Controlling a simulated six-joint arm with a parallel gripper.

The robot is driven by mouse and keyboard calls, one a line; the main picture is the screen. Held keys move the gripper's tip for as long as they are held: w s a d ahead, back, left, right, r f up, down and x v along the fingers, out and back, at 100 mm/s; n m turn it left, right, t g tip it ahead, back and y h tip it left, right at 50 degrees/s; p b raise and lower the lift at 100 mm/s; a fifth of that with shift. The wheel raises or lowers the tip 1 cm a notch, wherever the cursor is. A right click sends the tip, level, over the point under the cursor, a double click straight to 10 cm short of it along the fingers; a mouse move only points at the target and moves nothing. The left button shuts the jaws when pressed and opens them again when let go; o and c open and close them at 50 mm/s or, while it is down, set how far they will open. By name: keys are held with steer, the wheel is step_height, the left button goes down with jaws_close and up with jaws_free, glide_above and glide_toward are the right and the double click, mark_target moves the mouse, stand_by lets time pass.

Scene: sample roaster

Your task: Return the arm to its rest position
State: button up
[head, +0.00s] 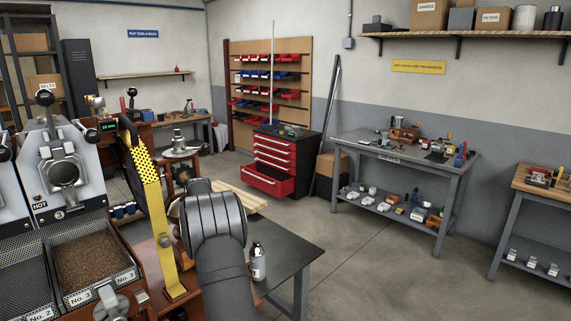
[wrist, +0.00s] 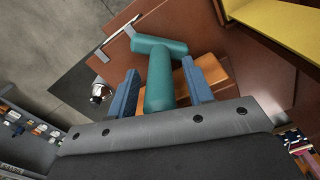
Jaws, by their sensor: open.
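My gripper (wrist: 159,68) shows in the wrist view as two blue fingers standing apart. A teal T-shaped handle (wrist: 166,80) lies between them, with a gap visible on each side of its stem. The fingers do not appear to press on it. Whether it rests on something below cannot be told. In the head view my grey arm rises at the lower middle, in front of the brown bench, and hides the gripper and the handle.
A yellow-and-black upright guard (head: 150,210) stands just left of my arm. A bottle (head: 258,262) stands on the dark tabletop (head: 290,250) to the right. Roaster trays (head: 95,255) fill the lower left. The floor (head: 375,265) to the right is clear.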

step_height(320, 180, up, 11)
steer(key=shift+r, duration=0.1)
step_height(320, 180, down, 12)
steer(key=shift+d+r, duration=0.1)
steer(key=s+d+r, duration=0.8)
steer(key=s+d, duration=0.2)
steer(key=s+d+f+m, duration=0.35)
steer(key=d+f, duration=0.45)
steer(key=f, duration=0.4)
steer(key=s+d+f+m, duration=0.2)
steer(key=s+d+f, duration=0.2)
steer(key=d+f, duration=0.6)
steer(key=w+a+r, duration=0.3)
steer(key=w+a, duration=0.2)
steer(key=a, duration=0.1)
steer(key=shift+a+r, duration=0.25)
steer(key=shift+r, duration=0.15)
